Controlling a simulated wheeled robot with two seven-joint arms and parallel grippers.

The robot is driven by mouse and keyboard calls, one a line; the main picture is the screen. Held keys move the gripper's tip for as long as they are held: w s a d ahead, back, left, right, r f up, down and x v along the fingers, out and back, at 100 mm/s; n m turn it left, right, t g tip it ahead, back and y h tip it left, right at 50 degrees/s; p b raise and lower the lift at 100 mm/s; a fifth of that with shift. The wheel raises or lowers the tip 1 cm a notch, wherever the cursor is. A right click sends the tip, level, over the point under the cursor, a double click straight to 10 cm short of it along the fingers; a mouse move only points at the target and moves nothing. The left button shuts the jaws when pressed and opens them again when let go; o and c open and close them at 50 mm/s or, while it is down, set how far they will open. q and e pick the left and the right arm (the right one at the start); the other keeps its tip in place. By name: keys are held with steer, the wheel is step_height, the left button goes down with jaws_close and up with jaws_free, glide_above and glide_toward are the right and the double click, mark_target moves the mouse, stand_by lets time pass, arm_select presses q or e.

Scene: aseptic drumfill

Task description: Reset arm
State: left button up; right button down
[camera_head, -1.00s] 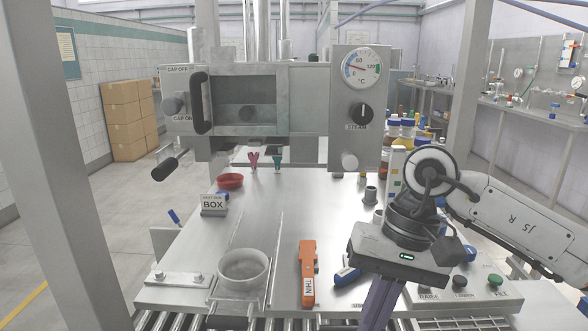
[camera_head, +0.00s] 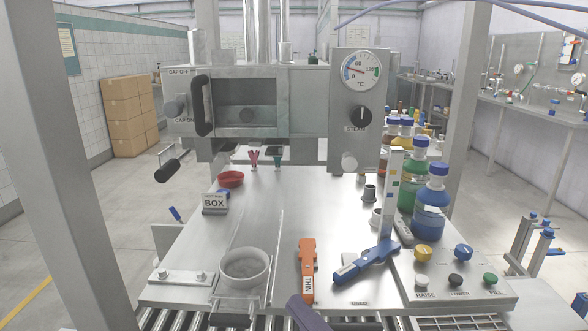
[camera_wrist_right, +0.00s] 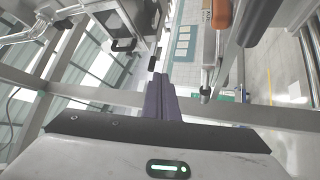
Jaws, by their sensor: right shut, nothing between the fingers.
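My right gripper (camera_head: 308,313) shows only as dark purple fingers at the bottom middle edge of the head view, near the lower end of the orange tool. The rest of my right arm is outside that view. In the right wrist view the two purple fingers (camera_wrist_right: 158,92) lie together, shut, with nothing between them. My left gripper is not in view.
The orange THIN tool (camera_head: 307,268) and a blue tool (camera_head: 365,262) lie on the steel table (camera_head: 320,205). A white bowl (camera_head: 245,266) stands at left front. Bottles (camera_head: 431,212) and a button panel (camera_head: 456,289) stand right. The steel cabinet (camera_head: 247,105) is behind.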

steer(key=s+d+f+m+g+h, duration=0.1)
steer(key=s+d+f+m+h, duration=0.1)
steer(key=d+f+m+h, duration=0.45)
steer(key=s+d+f+m+g+h, duration=0.1)
steer(key=s+d+f+m+h, duration=0.2)
steer(key=f+m, duration=0.7)
steer(key=s+d+f+m+g+h, duration=0.1)
steer(key=s+d+f+m+g, duration=0.1)
steer(key=s+f, duration=0.5)
steer(key=s+d+f+m+g+h, duration=0.1)
steer(key=s+d+f+m+g, duration=0.1)
steer(key=s+f, duration=0.4)
step_height(320, 180, down, 2)
steer(key=shift+s+d+f+m+g+p, duration=0.1)
steer(key=shift+s+d+m+g+p, duration=0.35)
steer(key=shift+g, duration=0.45)
steer(key=shift+w+a, duration=0.15)
